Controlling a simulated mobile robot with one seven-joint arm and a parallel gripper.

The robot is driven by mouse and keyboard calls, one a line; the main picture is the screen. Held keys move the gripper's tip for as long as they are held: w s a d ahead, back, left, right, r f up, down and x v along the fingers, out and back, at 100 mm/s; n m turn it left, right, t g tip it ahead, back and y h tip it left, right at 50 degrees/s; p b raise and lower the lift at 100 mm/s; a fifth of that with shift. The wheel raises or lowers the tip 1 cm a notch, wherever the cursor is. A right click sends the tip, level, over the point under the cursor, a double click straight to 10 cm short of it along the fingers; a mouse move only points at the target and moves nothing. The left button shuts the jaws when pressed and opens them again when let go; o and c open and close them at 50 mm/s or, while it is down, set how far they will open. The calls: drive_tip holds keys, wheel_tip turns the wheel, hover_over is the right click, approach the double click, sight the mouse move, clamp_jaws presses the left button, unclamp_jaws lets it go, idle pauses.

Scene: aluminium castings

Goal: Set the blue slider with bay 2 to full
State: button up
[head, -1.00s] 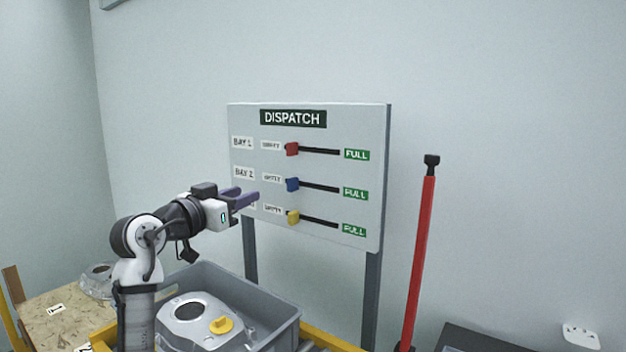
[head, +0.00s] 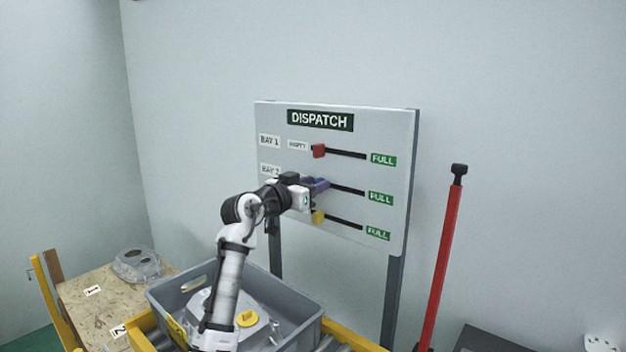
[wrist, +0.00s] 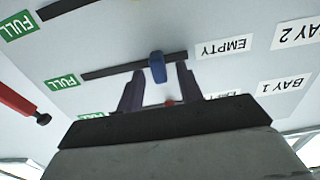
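The blue slider (wrist: 157,67) sits on its dark slot (wrist: 112,69) near the EMPTY end of the bay 2 row. It shows between my two fingertips in the wrist view, where the picture is upside down. My gripper (wrist: 158,77) is open, with one purple finger on each side of the slider; I cannot tell whether they touch it. In the head view my gripper (head: 321,185) is at the board and mostly hides the blue slider. The bay 2 FULL label (head: 380,199) is at the slot's right end.
On the dispatch board (head: 362,132), the red slider (head: 319,151) is above and the yellow slider (head: 318,216) below, close to my gripper. A grey crate (head: 290,280) with a casting stands below. A red pole (head: 441,260) stands to the right.

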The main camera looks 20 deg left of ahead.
sight(350, 187)
drive_tip(key=shift+w, duration=0.15)
drive_tip(key=shift+c, duration=0.3)
clamp_jaws()
drive_tip(key=d+b, duration=0.1)
drive_tip(key=d, duration=0.1)
drive_tip(key=s+d, duration=0.1)
drive_tip(key=d, duration=0.1)
drive_tip(key=s+d+b, duration=0.1)
drive_tip(key=d, duration=0.2)
drive_tip(key=shift+s+f+b, duration=0.1)
drive_tip(key=shift+s+b, duration=0.1)
drive_tip(key=shift+b, duration=0.1)
drive_tip(key=shift+o, duration=0.3)
unclamp_jaws()
drive_tip(key=shift+s+d, duration=0.1)
drive_tip(key=shift+d, duration=0.05)
